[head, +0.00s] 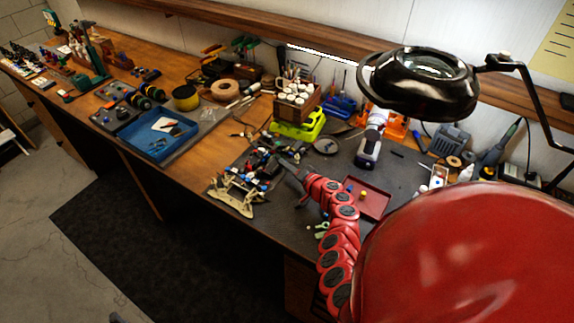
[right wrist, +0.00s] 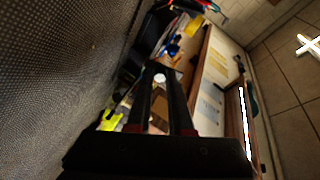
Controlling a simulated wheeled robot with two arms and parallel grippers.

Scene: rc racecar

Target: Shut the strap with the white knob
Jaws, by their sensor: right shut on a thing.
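The white knob (right wrist: 159,78) shows as a small round white spot between the fingertips of my right gripper (right wrist: 160,72) in the right wrist view. The fingers are closed in on it from both sides. In the head view my right gripper (head: 284,164) reaches in from the right to a cluttered group of small dark and colored parts (head: 262,163) on the dark mat. The knob and the strap are too small or hidden to make out there. My left gripper is not in view.
A tan wooden stand (head: 235,196) sits left of the gripper and a red tray (head: 369,198) to its right. A green-yellow case (head: 299,126) with a wooden box of white rolls stands behind. A black magnifier lamp (head: 418,84) hangs over the right side.

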